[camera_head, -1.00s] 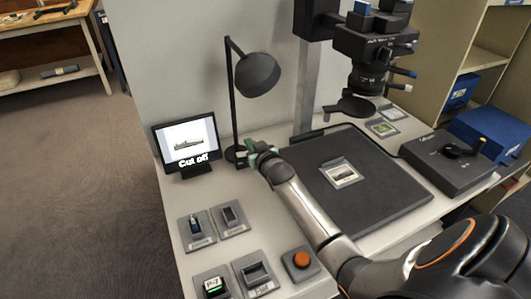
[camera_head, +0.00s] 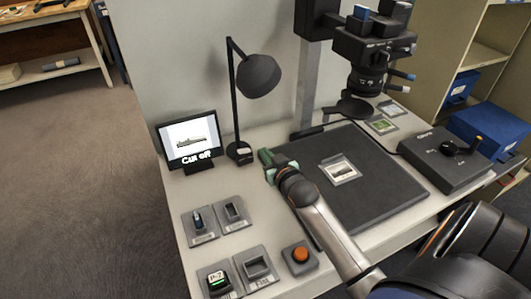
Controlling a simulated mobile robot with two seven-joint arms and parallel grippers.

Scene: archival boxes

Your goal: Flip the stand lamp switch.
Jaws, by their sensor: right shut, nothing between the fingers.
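The stand lamp (camera_head: 258,76) is dark, with a thin post and a round shade, at the back left of the table. Its base (camera_head: 239,151) stands beside the small monitor, and a small light-topped switch (camera_head: 245,155) shows at the base's front right. My right gripper (camera_head: 266,157) is shut and empty, to the right of the base and apart from it in the picture. My right arm reaches in from the lower right. My left gripper is not in view.
A monitor (camera_head: 189,140) stands left of the lamp. A dark mat (camera_head: 375,185) with a framed picture (camera_head: 340,171) lies under the camera stand (camera_head: 307,80). A control box (camera_head: 446,160) stands at the right.

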